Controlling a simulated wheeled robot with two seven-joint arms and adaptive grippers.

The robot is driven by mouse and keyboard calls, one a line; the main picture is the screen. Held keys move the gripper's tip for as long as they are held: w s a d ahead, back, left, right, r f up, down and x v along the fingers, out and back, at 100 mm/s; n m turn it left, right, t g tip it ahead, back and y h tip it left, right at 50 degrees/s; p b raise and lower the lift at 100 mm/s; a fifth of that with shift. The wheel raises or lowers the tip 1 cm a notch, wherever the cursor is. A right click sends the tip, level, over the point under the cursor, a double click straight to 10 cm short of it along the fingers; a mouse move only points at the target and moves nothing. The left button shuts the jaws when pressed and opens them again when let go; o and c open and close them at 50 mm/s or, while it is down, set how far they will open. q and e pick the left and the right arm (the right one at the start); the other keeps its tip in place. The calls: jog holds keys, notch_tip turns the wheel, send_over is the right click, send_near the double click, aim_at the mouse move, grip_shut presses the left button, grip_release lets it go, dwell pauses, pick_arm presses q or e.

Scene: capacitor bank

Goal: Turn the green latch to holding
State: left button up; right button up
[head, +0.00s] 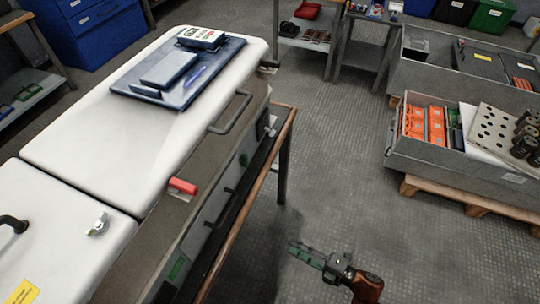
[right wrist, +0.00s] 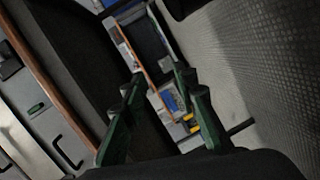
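A small green piece (head: 244,160), which looks like the green latch, sits on the grey front side of the white-topped cabinet (head: 90,135). It is too small to tell which way it is turned. A second green patch (head: 177,267) shows lower on the same side, and I cannot tell whether it is a latch or a label. A green piece (right wrist: 37,108) also shows on the panel in the right wrist view. My right gripper (head: 303,252) is over the floor, right of the cabinet and apart from it. In the right wrist view its green fingers (right wrist: 160,90) are spread and empty. My left gripper is not visible.
A brown rail (head: 243,204) runs along the cabinet's front. A red handle (head: 183,186) and a grey bar handle (head: 231,111) stick out. A blue tray (head: 177,72) lies on the lid. Grey crates (head: 460,165) stand on a pallet at right. The floor between is clear.

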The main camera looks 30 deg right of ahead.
jog(key=w+r+n+y+p, duration=0.2)
jog(key=w+r+n, duration=0.3)
jog(key=r, duration=0.5)
jog(key=w+r+n+y+p, duration=0.1)
jog(key=w+r+n+p, duration=0.2)
jog(key=r+n, duration=0.6)
jog(key=n+y+p, duration=0.1)
jog(key=n+p, duration=0.2)
jog(key=n, duration=0.6)
send_near(247, 158)
jog(key=x, duration=0.8)
jog(key=shift+w, duration=0.2)
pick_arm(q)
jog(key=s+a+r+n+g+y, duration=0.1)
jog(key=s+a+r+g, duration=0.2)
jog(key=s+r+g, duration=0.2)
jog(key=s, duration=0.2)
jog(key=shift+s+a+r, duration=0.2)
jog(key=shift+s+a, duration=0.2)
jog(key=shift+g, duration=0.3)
pick_arm(e)
jog(key=shift+c, duration=0.5)
grip_shut()
